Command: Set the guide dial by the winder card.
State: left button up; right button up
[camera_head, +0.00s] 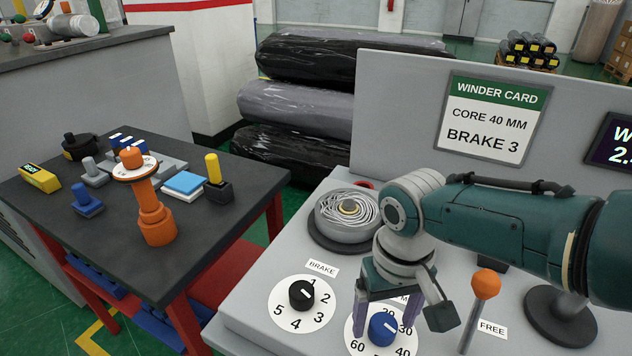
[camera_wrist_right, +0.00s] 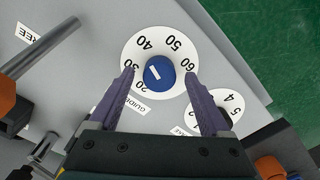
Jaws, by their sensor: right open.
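The winder card (camera_head: 493,118) on the grey panel reads core 40 mm, brake 3. The guide dial (camera_head: 382,328) is a blue knob on a white disc numbered 20 to 60. It also shows in the wrist view (camera_wrist_right: 159,72), its white line toward the 30–40 side; the exact setting is unclear. My right gripper (camera_head: 384,312) is open over the dial. In the wrist view (camera_wrist_right: 159,77) its purple fingers stand on either side of the knob, apart from it. The guide label is partly hidden in the head view. My left gripper is out of view.
The black brake dial (camera_head: 302,295) is left of the guide dial. An orange-topped lever (camera_head: 486,285) with a FREE label stands to the right. A wire-filled round holder (camera_head: 347,213) sits behind. A dark table (camera_head: 205,245) with small tools is at left.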

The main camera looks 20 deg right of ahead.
aim_at(384, 323)
notch_tip(384, 323, up, 10)
jog(key=p, duration=0.4)
jog(key=shift+p, duration=0.4)
jog(key=s+a+n+t, duration=0.1)
jog(key=s+a+n, duration=0.2)
jog(key=s+a, duration=0.35)
jog(key=s+d+r+n+t, duration=0.2)
jog(key=s+d+r, duration=0.1)
jog(key=s+r, duration=0.55)
jog(key=w+p+v, duration=0.3)
jog(key=p+v, duration=1.1)
jog(key=w+r+p+v, duration=0.1)
jog(key=w+p+v, duration=0.2)
jog(key=p+v, duration=1.1)
jog(key=shift+r+t, duration=0.3)
jog(key=shift+r, duration=0.25)
